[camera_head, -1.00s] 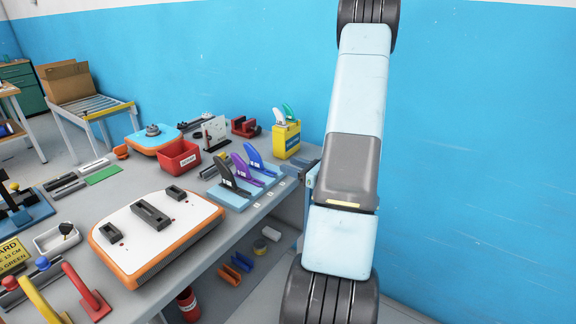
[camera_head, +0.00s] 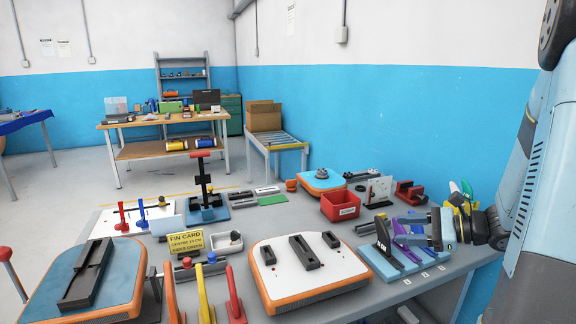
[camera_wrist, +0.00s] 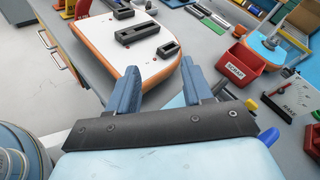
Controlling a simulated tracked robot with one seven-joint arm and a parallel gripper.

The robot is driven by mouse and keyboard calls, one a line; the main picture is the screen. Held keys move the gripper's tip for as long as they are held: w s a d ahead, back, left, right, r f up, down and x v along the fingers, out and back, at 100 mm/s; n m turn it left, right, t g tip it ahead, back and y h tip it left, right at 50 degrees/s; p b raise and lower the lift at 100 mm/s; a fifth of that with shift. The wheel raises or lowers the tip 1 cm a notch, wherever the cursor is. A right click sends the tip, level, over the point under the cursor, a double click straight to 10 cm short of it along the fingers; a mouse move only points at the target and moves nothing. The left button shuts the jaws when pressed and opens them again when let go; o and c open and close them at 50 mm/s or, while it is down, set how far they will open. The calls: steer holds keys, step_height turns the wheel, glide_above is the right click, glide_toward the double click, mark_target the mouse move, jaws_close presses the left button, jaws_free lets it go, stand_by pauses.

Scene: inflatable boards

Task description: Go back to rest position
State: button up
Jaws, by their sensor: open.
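My gripper (camera_head: 397,228) is at the right of the head view, above the light-blue fin rack (camera_head: 385,268). Its two fingers are apart with nothing between them; they also show so in the wrist view (camera_wrist: 160,78). My arm rises along the right edge of the head view.
A white-and-orange board (camera_head: 285,280) lies left of the rack, and a blue-and-orange board (camera_head: 115,262) farther left. A blue wall (camera_head: 390,120) rises behind the bench.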

steer(key=s+a+r+n+g+h, duration=0.55)
steer(key=s+a+n, duration=0.25)
steer(key=s+n, duration=0.2)
steer(key=s+d+r+n+t+h, duration=0.1)
steer(key=s+r+n+t+h, duration=0.3)
steer(key=s+r+n+h, duration=0.3)
steer(key=shift+s+d+r+n, duration=0.4)
steer(key=shift+r+n, duration=0.25)
steer(key=shift+n, duration=0.25)
